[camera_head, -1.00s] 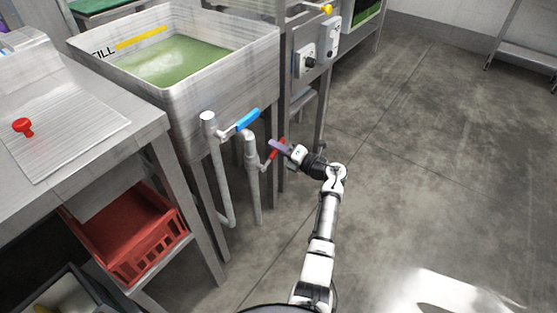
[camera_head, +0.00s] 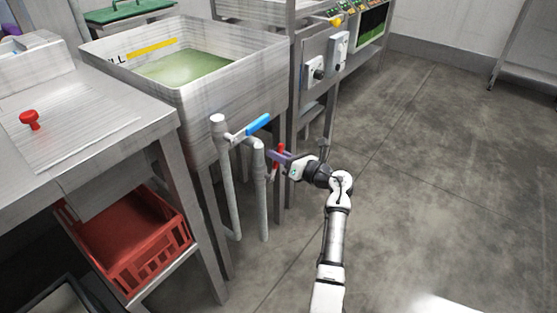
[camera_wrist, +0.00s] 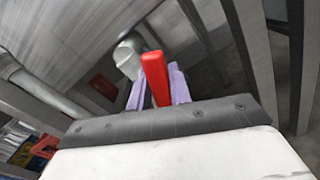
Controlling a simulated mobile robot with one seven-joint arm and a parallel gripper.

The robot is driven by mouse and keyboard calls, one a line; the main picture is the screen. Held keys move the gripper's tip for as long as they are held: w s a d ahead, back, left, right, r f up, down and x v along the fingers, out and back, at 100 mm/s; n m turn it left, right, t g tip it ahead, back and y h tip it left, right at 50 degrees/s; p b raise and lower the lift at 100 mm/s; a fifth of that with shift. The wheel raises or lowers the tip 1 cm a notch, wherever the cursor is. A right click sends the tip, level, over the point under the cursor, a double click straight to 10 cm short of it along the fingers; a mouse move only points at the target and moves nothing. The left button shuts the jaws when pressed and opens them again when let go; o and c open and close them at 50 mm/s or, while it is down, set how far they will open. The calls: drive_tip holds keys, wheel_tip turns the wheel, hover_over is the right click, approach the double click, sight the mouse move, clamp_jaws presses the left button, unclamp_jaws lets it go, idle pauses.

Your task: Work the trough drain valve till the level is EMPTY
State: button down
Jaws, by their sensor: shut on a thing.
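The wash trough (camera_head: 245,98) holds green water, with a yellow stripe on its inner wall and black lettering partly cut off. Two grey pipes stand at its front. One carries a blue lever (camera_head: 258,125); the other carries a red lever (camera_head: 281,149), seen nearly upright in the head view. My gripper (camera_head: 277,158) is at the red lever. In the wrist view, the red lever (camera_wrist: 155,78) stands between the two purple fingers, and the gripper is shut on it. The grey pipe end (camera_wrist: 128,55) is just beyond. Which lever is the drain valve is not labelled in view.
A steel table with a red knob (camera_head: 30,120) stands at the left, with a red crate (camera_head: 150,255) on its lower shelf. A control panel (camera_head: 318,68) with switches is right of the trough. The floor (camera_head: 430,180) at right is clear.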

drive_tip(key=shift+s, duration=0.1)
idle(0.4)
drive_tip(key=c, duration=1.3)
unclamp_jaws()
